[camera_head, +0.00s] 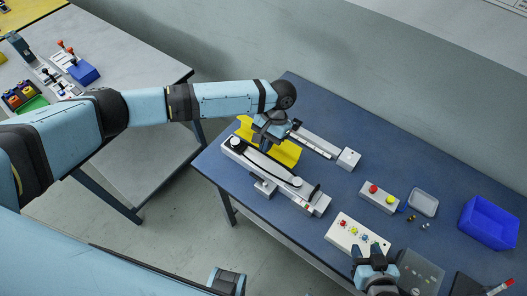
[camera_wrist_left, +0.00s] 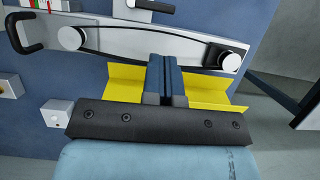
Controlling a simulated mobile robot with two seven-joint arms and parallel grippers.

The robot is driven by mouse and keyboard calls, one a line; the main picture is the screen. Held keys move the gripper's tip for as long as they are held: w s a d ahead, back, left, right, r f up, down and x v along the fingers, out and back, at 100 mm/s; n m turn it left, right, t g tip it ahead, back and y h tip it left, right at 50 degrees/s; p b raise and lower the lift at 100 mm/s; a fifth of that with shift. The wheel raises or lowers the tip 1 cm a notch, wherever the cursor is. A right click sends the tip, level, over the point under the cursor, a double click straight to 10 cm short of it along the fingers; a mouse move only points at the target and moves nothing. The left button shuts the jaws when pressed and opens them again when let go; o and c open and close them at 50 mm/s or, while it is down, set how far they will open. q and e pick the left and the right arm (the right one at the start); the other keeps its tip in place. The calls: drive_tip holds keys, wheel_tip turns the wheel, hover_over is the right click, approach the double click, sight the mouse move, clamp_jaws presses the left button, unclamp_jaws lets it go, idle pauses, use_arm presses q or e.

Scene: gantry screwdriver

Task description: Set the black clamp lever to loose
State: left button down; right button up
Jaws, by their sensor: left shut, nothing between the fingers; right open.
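My left gripper (camera_head: 266,146) is shut and empty, pointing down over the yellow angled sheet (camera_head: 287,153) behind the long grey bar (camera_head: 262,163). In the left wrist view its closed fingers (camera_wrist_left: 166,82) sit in front of the yellow sheet. My right gripper (camera_head: 370,256) is open beside the button panel.
A white panel with coloured buttons (camera_head: 341,233), a two-button box (camera_head: 379,197), a clear tray (camera_head: 423,203) and a blue bin (camera_head: 490,222) stand on the blue table's right side. A rail with a white end block (camera_head: 348,159) lies behind the bar. A grey table stands at left.

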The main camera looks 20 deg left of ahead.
sight(260, 172)
use_arm(q)
drive_tip(key=x, duration=0.8)
drive_tip(key=shift+f, duration=0.3)
use_arm(e)
drive_tip(key=shift+r, duration=0.25)
use_arm(q)
drive_tip(key=shift+p, duration=0.35)
use_arm(e)
drive_tip(key=shift+r, duration=0.1)
use_arm(q)
drive_tip(key=shift+s+a+n, duration=0.1)
drive_tip(key=shift+s+n, duration=0.05)
drive_tip(key=shift+n, duration=0.25)
use_arm(e)
drive_tip(key=shift+a+r, duration=0.15)
drive_tip(key=shift+r, duration=0.1)
use_arm(q)
drive_tip(key=shift+s+a+n+h+p, duration=0.1)
drive_tip(key=shift+n+h+p, duration=0.2)
drive_tip(key=shift+p, duration=0.3)
use_arm(e)
drive_tip(key=shift+s+a+r, duration=0.2)
drive_tip(key=shift+r, duration=0.15)
